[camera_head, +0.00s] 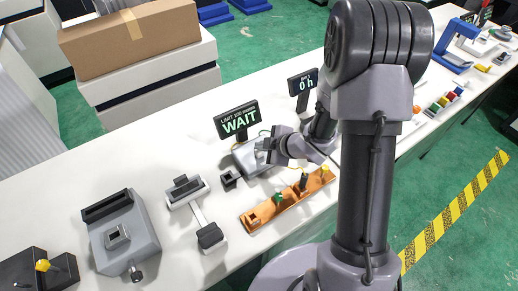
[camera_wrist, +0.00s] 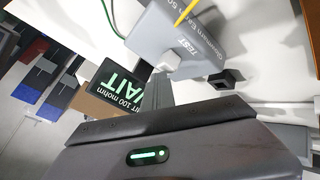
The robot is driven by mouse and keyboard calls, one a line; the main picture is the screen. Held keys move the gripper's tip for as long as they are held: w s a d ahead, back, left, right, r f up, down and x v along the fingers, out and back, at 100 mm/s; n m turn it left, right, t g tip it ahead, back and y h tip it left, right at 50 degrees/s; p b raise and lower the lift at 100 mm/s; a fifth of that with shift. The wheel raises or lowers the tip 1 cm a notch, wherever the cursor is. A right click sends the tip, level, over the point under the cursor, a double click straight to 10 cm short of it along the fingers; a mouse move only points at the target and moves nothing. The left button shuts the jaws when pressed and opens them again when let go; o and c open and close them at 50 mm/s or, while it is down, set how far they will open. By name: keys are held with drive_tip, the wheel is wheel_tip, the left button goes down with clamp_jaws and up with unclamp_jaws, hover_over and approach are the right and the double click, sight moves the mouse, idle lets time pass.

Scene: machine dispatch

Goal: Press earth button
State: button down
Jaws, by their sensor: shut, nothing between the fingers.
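The grey earth tester (camera_head: 245,160) stands on the white bench behind the orange rack, partly hidden by my gripper. In the wrist view the tester (camera_wrist: 200,42) shows the word TEST and a white button (camera_wrist: 168,60) beside it. A black display (camera_head: 238,121) behind it reads "LIMIT 100 mohm WAIT"; it also shows in the wrist view (camera_wrist: 108,80). My gripper (camera_head: 268,144) is shut and empty, its tips at the tester. In the wrist view the gripper's tips (camera_wrist: 160,80) are right by the white button; I cannot tell whether they touch it.
An orange rack (camera_head: 262,217) with several small coloured pieces lies in front of the tester. A small black block (camera_head: 229,180) and a grey device with a black pad (camera_head: 210,236) stand to the left. A second display (camera_head: 303,82) stands behind my arm.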

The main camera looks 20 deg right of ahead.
drive_tip(key=shift+r+p, duration=0.85)
drive_tip(key=shift+r, duration=0.15)
wheel_tip(320, 180, up, 5)
drive_tip(key=p, duration=0.4)
idle(0.5)
